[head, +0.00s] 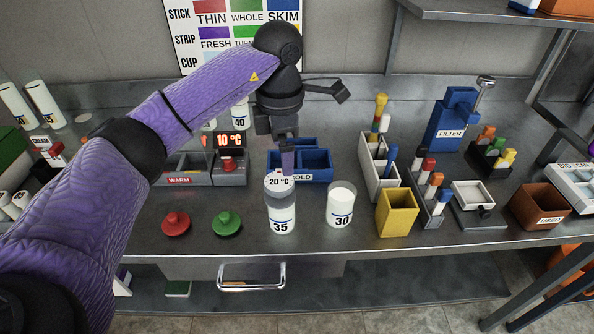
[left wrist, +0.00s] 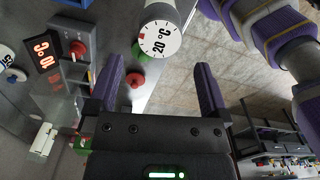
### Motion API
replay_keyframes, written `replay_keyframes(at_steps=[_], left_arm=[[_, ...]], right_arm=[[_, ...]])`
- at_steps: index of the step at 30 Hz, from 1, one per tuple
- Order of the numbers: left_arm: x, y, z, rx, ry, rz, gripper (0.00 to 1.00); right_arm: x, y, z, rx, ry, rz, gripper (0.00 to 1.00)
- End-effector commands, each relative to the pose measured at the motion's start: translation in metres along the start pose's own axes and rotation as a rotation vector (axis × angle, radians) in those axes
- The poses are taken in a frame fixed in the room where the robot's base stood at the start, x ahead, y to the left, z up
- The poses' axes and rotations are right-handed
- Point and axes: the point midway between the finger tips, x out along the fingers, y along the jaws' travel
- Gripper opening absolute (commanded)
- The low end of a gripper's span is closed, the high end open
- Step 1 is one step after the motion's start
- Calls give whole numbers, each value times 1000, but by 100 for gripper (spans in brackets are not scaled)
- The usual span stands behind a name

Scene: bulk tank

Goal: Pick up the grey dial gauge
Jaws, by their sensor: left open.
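The grey dial gauge (head: 279,182) has a round white face reading 20 °C. In the head view it shows at the top of the bottle marked 35 (head: 281,215); I cannot tell whether it rests on it. In the left wrist view the gauge (left wrist: 160,39) lies just beyond the fingertips, roughly between their lines, with its grey body behind the face. My right gripper is out of view.
A bottle marked 30 (head: 341,204) and a yellow bin (head: 397,213) stand to the right. A blue COLD box (head: 317,166) is behind. Red (head: 176,223) and green (head: 227,223) knobbed pieces lie to the left. The counter's front edge is close.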

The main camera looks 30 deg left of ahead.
Motion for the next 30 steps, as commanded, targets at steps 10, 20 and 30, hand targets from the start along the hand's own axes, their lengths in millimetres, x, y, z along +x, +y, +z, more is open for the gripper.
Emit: replay_keyframes(at_steps=[10, 20, 30], left_arm=[[66, 1, -5, -2, 6, -2, 100], [99, 2, -6, -1, 0, 1, 100], [98, 2, -6, -1, 0, 1, 49]], right_arm=[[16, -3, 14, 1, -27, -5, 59], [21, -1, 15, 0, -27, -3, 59], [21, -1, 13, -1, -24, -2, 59]])
